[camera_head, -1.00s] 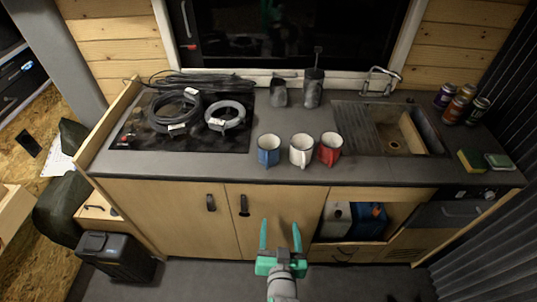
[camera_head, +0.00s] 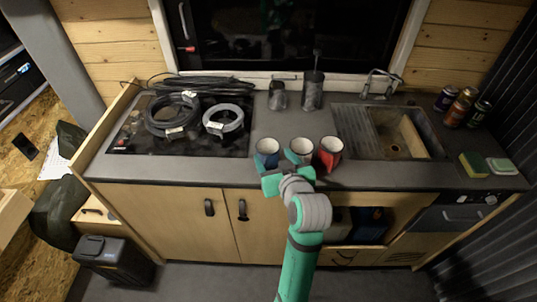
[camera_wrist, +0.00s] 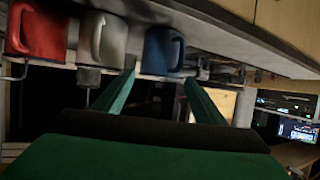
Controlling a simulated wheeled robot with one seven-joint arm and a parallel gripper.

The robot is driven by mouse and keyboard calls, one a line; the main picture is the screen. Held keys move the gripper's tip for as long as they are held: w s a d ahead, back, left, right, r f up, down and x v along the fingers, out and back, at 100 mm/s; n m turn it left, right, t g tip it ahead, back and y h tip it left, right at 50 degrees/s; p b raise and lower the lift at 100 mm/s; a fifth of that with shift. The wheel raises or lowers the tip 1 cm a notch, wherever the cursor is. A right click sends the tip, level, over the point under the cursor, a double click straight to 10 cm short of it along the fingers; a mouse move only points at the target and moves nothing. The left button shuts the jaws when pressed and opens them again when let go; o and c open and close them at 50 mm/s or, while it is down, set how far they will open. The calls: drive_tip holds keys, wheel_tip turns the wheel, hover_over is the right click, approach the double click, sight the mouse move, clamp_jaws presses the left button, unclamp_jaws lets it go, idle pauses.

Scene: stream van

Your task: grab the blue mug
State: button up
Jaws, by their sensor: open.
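The blue mug (camera_head: 266,147) stands upright on the grey counter near its front edge, leftmost of three mugs. A white mug (camera_head: 299,148) is right of it, partly hidden by my gripper, and a red mug (camera_head: 330,150) is further right. My gripper (camera_head: 277,165) is open and empty at the counter's front edge, in front of the blue and white mugs. The wrist view is upside down. There the blue mug (camera_wrist: 163,48) shows between the fingertip directions of my gripper (camera_wrist: 160,74), with its handle visible. How far the fingertips are from it is hard to tell.
Coiled cables (camera_head: 173,115) lie on the black hob at left. Two dark containers (camera_head: 313,90) stand behind the mugs. The sink (camera_head: 400,135) is at right, with cans and a sponge (camera_head: 473,165) beyond it. The counter between the mugs and hob is clear.

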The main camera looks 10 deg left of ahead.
sight(265, 144)
drive_tip(key=x, duration=0.5)
drive_tip(key=shift+a, duration=0.15)
drive_tip(key=shift+x, duration=2.75)
drive_tip(key=c, duration=0.9)
